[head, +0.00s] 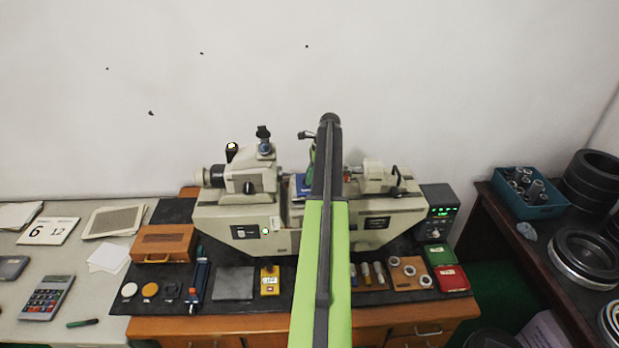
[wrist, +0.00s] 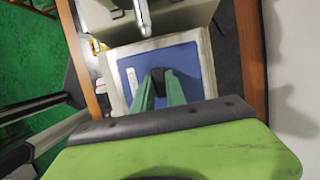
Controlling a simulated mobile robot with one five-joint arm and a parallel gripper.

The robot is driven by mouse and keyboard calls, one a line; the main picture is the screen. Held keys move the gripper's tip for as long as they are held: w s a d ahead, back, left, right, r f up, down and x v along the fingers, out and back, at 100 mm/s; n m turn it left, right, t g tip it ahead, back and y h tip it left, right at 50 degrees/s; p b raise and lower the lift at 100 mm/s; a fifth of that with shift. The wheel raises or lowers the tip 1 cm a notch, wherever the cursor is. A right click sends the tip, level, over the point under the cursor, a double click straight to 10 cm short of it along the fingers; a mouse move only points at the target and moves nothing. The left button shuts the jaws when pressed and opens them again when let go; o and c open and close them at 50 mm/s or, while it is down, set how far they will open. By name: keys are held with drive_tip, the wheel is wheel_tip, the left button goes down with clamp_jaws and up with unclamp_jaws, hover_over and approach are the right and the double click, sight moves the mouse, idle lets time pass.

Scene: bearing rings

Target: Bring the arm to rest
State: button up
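My gripper (wrist: 159,80) shows in the wrist view as two green fingers over a blue plate with a pale border (wrist: 193,62). A narrow dark patch lies between the fingertips; I cannot tell whether it is finger pads, shadow or a held thing. In the head view my green and black arm (head: 322,235) reaches up the middle, in front of the pale bench machine (head: 237,217). It hides most of my gripper there. A bit of blue (head: 301,186) shows just left of the arm, at the machine's middle.
Bearing rings (head: 409,270) lie on a wooden block right of my arm. A yellow block (head: 270,281), a grey plate (head: 233,284) and a wooden box (head: 164,243) stand on the left. A blue bin (head: 529,194) and black rings (head: 585,258) are on the right-hand table.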

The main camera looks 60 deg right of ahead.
drive_tip(key=o, duration=0.5)
drive_tip(key=shift+c, duration=0.2)
